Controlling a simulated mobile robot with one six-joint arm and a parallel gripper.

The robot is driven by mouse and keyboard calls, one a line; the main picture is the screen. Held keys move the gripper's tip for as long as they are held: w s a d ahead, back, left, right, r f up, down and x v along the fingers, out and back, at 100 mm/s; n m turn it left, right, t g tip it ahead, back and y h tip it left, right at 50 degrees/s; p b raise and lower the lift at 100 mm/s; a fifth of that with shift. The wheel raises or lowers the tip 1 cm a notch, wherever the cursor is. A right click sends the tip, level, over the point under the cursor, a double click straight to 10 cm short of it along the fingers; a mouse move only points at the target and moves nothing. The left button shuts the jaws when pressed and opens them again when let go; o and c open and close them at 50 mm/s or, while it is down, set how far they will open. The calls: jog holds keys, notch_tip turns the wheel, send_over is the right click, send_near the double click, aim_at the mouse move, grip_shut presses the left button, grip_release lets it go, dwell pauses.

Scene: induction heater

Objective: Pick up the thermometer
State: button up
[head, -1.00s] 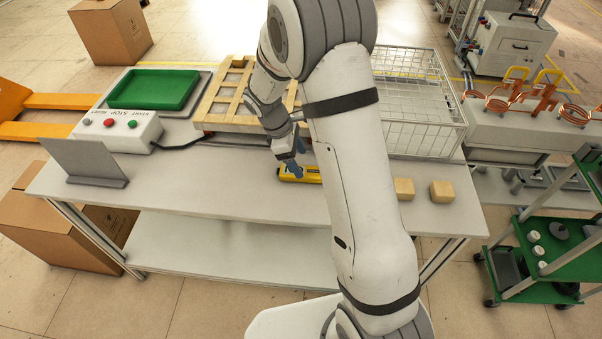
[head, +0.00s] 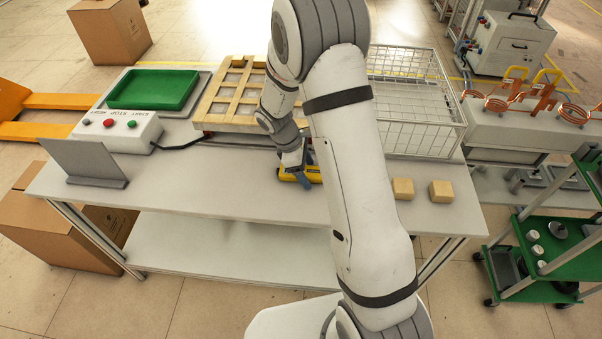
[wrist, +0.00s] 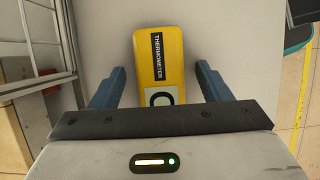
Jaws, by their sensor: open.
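The yellow thermometer (wrist: 160,66) lies on the grey table (head: 215,182), its black label reading "THERMOMETER" up in the wrist view. In the head view the thermometer (head: 287,176) is partly hidden by my arm and gripper. My gripper (wrist: 158,88) is open, with one blue finger on each side of the thermometer and a gap to each side. In the head view my gripper (head: 303,176) is right over the thermometer. The lower end of the thermometer is hidden behind the gripper body in the wrist view.
A wire basket (head: 415,128) and two wooden blocks (head: 403,188) are to the right on the table. A wooden slotted tray (head: 222,108) stands behind. A button box (head: 118,132) and a grey upright plate (head: 82,162) are at the left. The table's front middle is clear.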

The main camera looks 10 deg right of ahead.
jog(key=shift+f, duration=0.1)
jog(key=shift+c, duration=0.3)
jog(key=c, duration=1.1)
